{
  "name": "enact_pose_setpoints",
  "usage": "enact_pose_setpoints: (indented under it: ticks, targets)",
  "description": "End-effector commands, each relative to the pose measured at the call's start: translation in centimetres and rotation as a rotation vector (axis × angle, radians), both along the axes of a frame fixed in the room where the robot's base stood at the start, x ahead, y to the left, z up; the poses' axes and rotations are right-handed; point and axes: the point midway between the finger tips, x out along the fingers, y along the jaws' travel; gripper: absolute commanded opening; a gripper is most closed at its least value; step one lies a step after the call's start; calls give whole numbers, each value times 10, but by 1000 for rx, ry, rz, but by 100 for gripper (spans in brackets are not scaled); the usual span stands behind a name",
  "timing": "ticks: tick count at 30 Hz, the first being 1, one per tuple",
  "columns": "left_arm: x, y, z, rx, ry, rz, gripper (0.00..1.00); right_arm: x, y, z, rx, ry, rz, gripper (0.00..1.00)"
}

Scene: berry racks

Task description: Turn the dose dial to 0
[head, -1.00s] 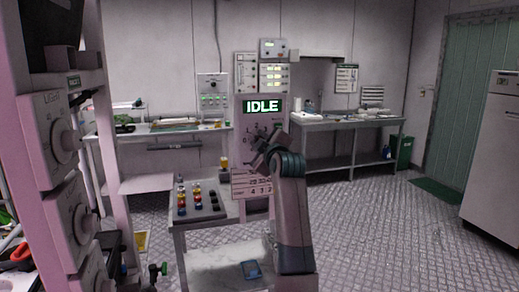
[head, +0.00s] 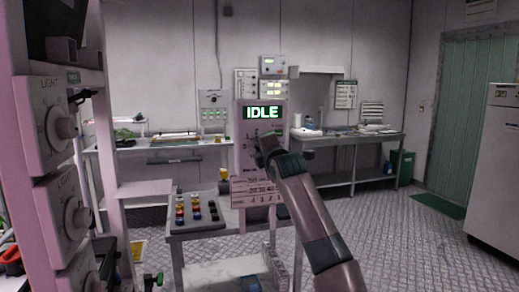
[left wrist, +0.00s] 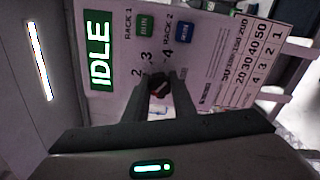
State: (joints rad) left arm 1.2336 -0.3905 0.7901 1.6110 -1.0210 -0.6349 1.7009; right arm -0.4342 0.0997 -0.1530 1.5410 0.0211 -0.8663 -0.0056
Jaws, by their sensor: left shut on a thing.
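The dose dial is a small dark knob (left wrist: 158,84) on the face of a pale pink panel (head: 244,160), with the digits 2, 3 and 4 printed around it. The knob's pointer is too small and dark to read. The panel's screen (head: 263,112) reads IDLE in the head view, and the same screen (left wrist: 101,48) shows sideways in the left wrist view. My left gripper (left wrist: 160,92) is shut on the knob, one finger on each side. In the head view my left gripper (head: 268,146) covers the dial. My right gripper is not in view.
A number chart (head: 258,192) sits low on the panel. A rack with large LIGHT knobs (head: 66,128) is close at the left.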

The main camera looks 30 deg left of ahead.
Motion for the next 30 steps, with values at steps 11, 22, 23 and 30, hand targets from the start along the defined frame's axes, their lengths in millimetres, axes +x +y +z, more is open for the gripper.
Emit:
enact_pose_setpoints:
  ticks: [11,22,23,30]
  targets:
    - [0,0,-5,-234,-265,1,1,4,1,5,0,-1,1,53]
    - [1,0,-6,-433,-497,2,1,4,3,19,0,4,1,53]
    - [1,0,-6,-445,-512,2,1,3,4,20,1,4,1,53]
    - [1,0,-6,-508,-584,2,1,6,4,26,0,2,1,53]
